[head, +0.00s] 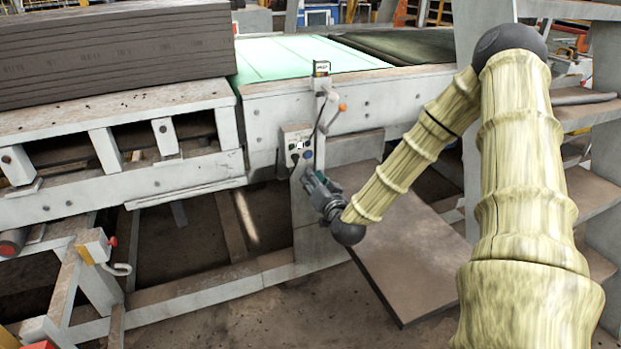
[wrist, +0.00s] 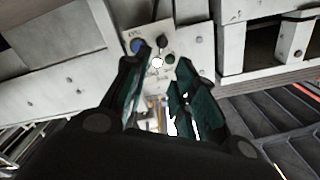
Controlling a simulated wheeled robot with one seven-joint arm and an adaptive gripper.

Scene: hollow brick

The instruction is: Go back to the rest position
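My gripper (head: 311,181) is at the end of my arm, just below a small control box (head: 297,145) on the post of the machine. The wrist view shows my gripper (wrist: 160,92) with its two dark green fingers apart and nothing between them. Beyond the fingertips is the control box (wrist: 148,47), with a blue button, a white button, a green button and a black knob. The fingertips overlap the lower part of the box in the wrist view. I cannot tell whether they touch it.
A white conveyor frame (head: 190,185) runs across the scene, with a stack of grey boards (head: 115,55) at upper left. A pale green belt (head: 300,58) lies behind. A brown panel (head: 410,245) is below my arm. Grey shelves (head: 590,185) stand close on the right.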

